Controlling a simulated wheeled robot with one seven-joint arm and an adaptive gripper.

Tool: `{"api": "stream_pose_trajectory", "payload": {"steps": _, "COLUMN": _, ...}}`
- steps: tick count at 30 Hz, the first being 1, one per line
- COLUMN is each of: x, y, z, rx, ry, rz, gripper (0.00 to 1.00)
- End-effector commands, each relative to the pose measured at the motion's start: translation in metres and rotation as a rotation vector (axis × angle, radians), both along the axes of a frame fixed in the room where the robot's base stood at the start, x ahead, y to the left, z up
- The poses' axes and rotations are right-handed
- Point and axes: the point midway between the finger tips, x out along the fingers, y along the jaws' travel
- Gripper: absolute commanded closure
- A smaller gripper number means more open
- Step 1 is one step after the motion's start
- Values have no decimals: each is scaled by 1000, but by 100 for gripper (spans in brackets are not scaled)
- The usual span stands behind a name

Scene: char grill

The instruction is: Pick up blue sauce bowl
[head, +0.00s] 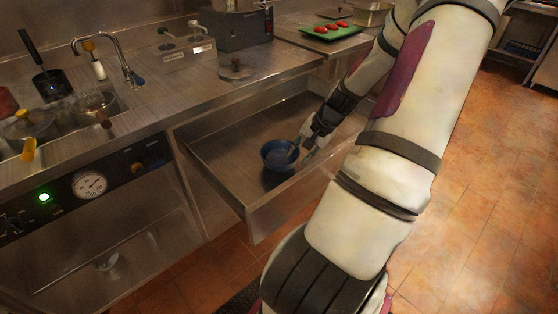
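The blue sauce bowl (275,158) is upright inside the open metal drawer (229,191), toward its front right part. A dark patch, shadow or reflection, shows just below it, and I cannot tell whether the bowl rests on the drawer floor. My gripper (301,151) reaches down into the drawer at the right side of the bowl. Its fingers are at the bowl's right rim, one close to the rim and one to the right. They are small and dark, so whether they grip the rim is unclear.
The drawer's walls surround the bowl, and the counter (210,84) overhangs behind. A green tray (318,37) with red food lies farther back. A sink with pots (92,106) is at left. Tiled floor (487,170) is clear at right.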

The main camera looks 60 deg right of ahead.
Motion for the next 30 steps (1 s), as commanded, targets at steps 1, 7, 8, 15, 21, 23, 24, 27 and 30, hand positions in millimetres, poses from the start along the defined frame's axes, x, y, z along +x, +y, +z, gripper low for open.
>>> {"api": "stream_pose_trajectory", "payload": {"steps": 1, "x": 1, "y": 0, "z": -2, "rx": 0, "ry": 0, "rz": 0, "gripper": 70}}
{"api": "stream_pose_trajectory", "payload": {"steps": 7, "x": 13, "y": -2, "z": -20, "rx": 2, "ry": 0, "rz": 2, "gripper": 70}}
{"api": "stream_pose_trajectory", "payload": {"steps": 8, "x": 15, "y": -3, "z": -24, "rx": 1, "ry": 0, "rz": 2, "gripper": 70}}
{"api": "stream_pose_trajectory", "payload": {"steps": 15, "x": 26, "y": -3, "z": -46, "rx": 0, "ry": 0, "rz": 0, "gripper": 70}}
{"api": "stream_pose_trajectory", "payload": {"steps": 21, "x": 26, "y": -3, "z": -45, "rx": -1, "ry": 0, "rz": 0, "gripper": 74}}
{"api": "stream_pose_trajectory", "payload": {"steps": 23, "x": 26, "y": -3, "z": -45, "rx": 0, "ry": 0, "rz": 0, "gripper": 88}}
{"api": "stream_pose_trajectory", "payload": {"steps": 24, "x": 26, "y": -3, "z": -45, "rx": 0, "ry": 0, "rz": 0, "gripper": 97}}
{"api": "stream_pose_trajectory", "payload": {"steps": 27, "x": 26, "y": -3, "z": -45, "rx": 0, "ry": 0, "rz": 0, "gripper": 100}}
{"api": "stream_pose_trajectory", "payload": {"steps": 30, "x": 26, "y": -3, "z": -45, "rx": -1, "ry": 0, "rz": 0, "gripper": 100}}
